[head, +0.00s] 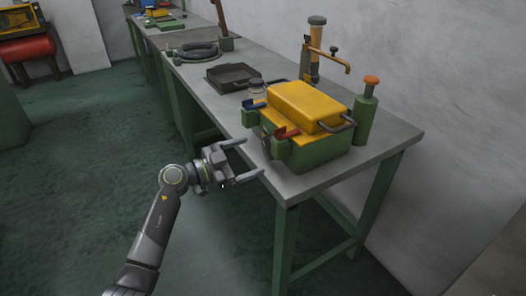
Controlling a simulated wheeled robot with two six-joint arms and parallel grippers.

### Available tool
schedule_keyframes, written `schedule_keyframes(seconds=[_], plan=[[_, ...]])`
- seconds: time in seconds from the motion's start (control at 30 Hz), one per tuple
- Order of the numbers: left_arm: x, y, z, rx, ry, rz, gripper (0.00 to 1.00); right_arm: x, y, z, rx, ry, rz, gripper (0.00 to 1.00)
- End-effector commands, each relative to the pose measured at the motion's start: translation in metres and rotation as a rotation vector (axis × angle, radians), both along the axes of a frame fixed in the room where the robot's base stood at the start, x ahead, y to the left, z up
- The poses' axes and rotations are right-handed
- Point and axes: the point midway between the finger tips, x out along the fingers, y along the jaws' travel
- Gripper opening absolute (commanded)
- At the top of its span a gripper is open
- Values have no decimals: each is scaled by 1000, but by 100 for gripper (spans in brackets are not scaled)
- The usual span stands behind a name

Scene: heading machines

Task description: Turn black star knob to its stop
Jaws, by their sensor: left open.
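A green machine with a yellow lid (305,103) stands at the near end of the grey bench. A blue lever (255,104) and a red lever (287,133) stick out from its front. A small dark part shows between them, but I cannot tell whether it is the black star knob. My left gripper (253,157) is open and empty. It is in front of the machine, near the bench's front edge, with its two fingers pointing right toward the machine and apart from it. My right gripper is not in view.
The bench (371,165) has green legs.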

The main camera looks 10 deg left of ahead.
Motion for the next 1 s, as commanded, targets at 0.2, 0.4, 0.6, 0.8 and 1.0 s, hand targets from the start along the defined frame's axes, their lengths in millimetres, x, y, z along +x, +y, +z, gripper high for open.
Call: schedule_keyframes(seconds=[0.2,0.4,0.6,0.8,1.0], plan=[[22,-31,-1,-2,1,0,86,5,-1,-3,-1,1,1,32],[30,-43,0,0,0,1,86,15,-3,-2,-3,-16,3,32],[31,-44,0,0,0,1,86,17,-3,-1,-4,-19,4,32],[31,-44,0,0,0,1,73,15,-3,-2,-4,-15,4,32],[31,-44,0,0,0,1,47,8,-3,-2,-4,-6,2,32]])
